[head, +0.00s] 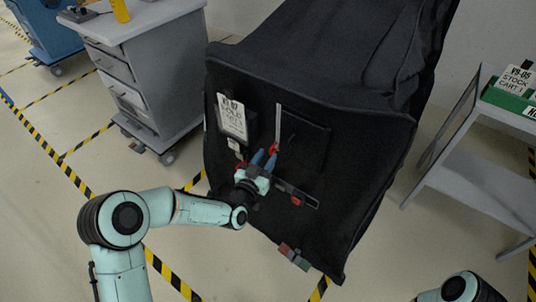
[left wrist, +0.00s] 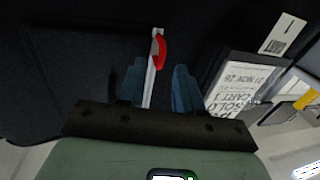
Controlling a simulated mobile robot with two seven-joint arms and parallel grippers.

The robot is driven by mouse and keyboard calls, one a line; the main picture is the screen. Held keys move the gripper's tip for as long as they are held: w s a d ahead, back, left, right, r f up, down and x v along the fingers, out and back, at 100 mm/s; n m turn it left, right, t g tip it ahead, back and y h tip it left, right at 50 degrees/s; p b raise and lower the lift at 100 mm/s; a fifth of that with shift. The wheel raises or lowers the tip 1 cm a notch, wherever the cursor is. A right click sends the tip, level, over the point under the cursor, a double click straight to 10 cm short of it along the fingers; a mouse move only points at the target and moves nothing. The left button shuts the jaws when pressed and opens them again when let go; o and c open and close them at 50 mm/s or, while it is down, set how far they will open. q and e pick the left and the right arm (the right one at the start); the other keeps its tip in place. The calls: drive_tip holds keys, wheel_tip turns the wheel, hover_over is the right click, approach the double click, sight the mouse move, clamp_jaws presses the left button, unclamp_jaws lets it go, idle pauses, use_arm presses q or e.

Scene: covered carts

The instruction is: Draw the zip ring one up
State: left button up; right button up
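The black cloth cover (head: 350,150) hangs over a cart in the middle of the head view. A pale zip strip (head: 278,122) runs up its front, with a red zip ring (head: 273,150) at its lower part. My left gripper (head: 264,159) is at the cover, right by the ring. In the left wrist view its two blue fingers (left wrist: 158,85) stand apart on both sides of the pale strip (left wrist: 150,84). The red ring (left wrist: 160,52) lies just beyond the fingertips, not held. My right gripper is out of view.
A label holder (head: 232,117) hangs left of the zip. A dark bar with a red piece (head: 297,200) lies lower right of the gripper. A grey drawer cart (head: 140,60) stands left, a shelf cart (head: 480,165) right. Floor shows in front.

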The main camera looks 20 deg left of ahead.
sight(270, 152)
use_arm(q)
drive_tip(key=shift+w+d, duration=0.2)
drive_tip(key=shift+w, duration=0.95)
clamp_jaws()
idle(0.6)
